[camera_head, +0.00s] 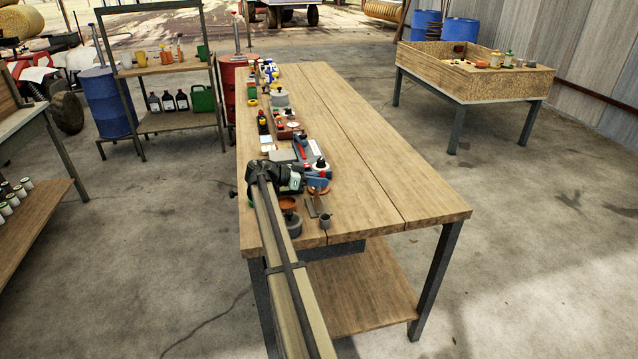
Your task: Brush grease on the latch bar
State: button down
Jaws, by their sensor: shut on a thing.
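My gripper (305,181) is low over the near left part of the long wooden workbench (375,150), at the end of my arm. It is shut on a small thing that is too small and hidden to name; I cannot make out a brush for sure. Dark blue and orange-brown parts show close by its fingertips. A thin grey metal strip (311,206) lies just in front of the gripper; I cannot tell whether it is the latch bar. A round grey tin (293,224) and a small grey cup (325,220) stand near it. No grease can be made out.
A row of tins, bottles and tools runs along the bench's left side, with a grey pot (279,97) farther back. The bench's right side is clear. A shelf rack (165,68) stands left, a wooden bin table (470,77) back right.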

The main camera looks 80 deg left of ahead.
jog(key=shift+d+r, duration=0.3)
jog(key=shift+d, duration=0.2)
jog(key=shift+a+r, duration=0.15)
jog(key=shift+r, duration=0.05)
jog(key=shift+w+a+r, duration=0.1)
jog(key=shift+r, duration=0.15)
jog(key=shift+a+r, duration=0.15)
jog(key=shift+r, duration=0.8)
jog(key=shift+a+r, duration=0.15)
jog(key=shift+r, duration=1.6)
jog(key=shift+r, duration=0.15)
jog(key=shift+r, duration=1.35)
